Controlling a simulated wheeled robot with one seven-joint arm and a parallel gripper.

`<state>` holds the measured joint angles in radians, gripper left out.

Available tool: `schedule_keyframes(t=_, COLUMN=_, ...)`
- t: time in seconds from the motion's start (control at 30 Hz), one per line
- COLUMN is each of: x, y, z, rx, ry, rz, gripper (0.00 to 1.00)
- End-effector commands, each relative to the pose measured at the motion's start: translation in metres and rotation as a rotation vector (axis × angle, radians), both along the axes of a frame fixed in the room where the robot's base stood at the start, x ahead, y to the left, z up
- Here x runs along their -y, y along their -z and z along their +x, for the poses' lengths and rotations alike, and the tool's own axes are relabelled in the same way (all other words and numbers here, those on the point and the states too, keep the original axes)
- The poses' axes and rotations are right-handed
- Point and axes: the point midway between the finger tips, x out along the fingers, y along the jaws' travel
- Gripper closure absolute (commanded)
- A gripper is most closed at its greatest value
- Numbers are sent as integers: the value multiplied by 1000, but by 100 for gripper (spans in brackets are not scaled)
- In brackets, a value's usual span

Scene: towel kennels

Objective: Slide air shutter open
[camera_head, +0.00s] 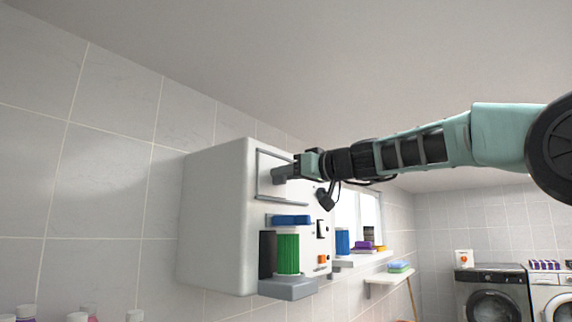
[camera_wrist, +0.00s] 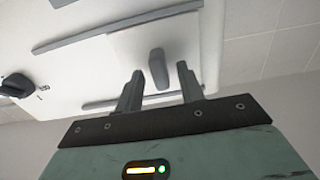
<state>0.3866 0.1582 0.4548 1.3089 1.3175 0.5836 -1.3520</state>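The air shutter is a pale flat panel (camera_wrist: 125,48) between two grey rails on the white wall unit (camera_head: 215,220); it also shows in the head view (camera_head: 267,165). A grey upright handle (camera_wrist: 157,66) stands out from the panel. My gripper (camera_wrist: 160,82) is open, with one finger on each side of the handle and a visible gap to both. In the head view my gripper (camera_head: 284,174) is at the unit's upper front and hides part of the shutter. Contact with the panel cannot be told.
A black knob (camera_wrist: 17,86) sits left of the shutter in the wrist view. Below the shutter, a green ribbed cylinder (camera_head: 288,253) and a blue item (camera_head: 291,219) are on the unit's front. A shelf (camera_head: 362,259) with bottles and cloths is to the right.

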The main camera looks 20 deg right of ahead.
Motion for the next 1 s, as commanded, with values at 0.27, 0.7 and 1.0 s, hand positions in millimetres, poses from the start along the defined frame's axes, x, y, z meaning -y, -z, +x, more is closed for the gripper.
schedule_keyframes(t=0.27, x=-3, y=0, z=4, rx=1, ry=-1, rz=0, gripper=62)
schedule_keyframes(t=0.7, x=0, y=1, z=6, rx=2, ry=0, rz=1, gripper=100)
schedule_keyframes(t=1.0, x=45, y=2, z=39, rx=4, ry=2, rz=4, gripper=100)
